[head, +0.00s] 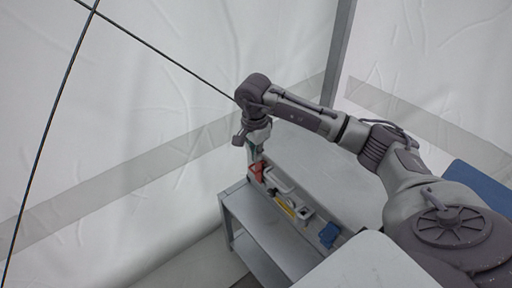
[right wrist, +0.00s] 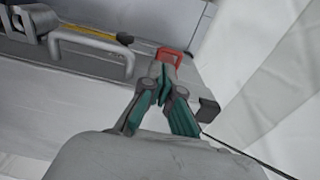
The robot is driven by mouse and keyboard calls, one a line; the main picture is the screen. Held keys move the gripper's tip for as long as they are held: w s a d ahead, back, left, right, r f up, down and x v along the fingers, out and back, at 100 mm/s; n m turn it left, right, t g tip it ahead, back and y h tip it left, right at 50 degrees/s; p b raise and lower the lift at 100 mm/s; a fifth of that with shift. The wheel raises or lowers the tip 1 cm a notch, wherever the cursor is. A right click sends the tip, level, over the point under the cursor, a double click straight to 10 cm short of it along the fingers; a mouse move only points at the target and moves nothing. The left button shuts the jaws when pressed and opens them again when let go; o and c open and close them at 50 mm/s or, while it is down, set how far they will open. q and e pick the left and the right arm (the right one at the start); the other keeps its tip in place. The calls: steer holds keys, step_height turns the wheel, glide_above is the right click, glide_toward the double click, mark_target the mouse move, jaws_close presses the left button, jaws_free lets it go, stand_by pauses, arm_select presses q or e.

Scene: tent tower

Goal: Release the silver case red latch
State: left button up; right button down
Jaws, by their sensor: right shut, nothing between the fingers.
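The silver case (head: 312,231) sits on a grey metal bench, with a carry handle (head: 280,182) on its near face. Its red latch (head: 257,172) is at the left end, and shows as a red bracket (right wrist: 170,56) in the right wrist view. My right gripper (head: 254,148) is above the red latch, pointing down. In the right wrist view its green-padded fingers (right wrist: 162,76) are shut and empty, with tips right at the latch. I cannot tell whether they touch it. My left gripper is not in view.
A blue latch (head: 328,235) is at the case's right end. A yellow strip (head: 286,207) lies between the latches. The grey bench (head: 262,225) has a lower open shelf. White tent walls (head: 120,120) stand close behind and to the left.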

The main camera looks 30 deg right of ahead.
mark_target(256, 165)
step_height(256, 165, down, 4)
steer(key=shift+d+f, duration=0.1)
steer(key=shift+f, duration=0.1)
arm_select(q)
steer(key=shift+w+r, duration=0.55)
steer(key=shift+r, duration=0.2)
arm_select(e)
steer(key=shift+f, duration=0.15)
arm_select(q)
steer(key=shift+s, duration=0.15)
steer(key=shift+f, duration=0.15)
arm_select(e)
steer(key=shift+a+f, duration=0.1)
steer(key=shift+a, duration=0.15)
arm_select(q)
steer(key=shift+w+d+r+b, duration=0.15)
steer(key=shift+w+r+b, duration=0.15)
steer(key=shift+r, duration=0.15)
arm_select(e)
steer(key=shift+a, duration=0.25)
steer(key=shift+f, duration=0.1)
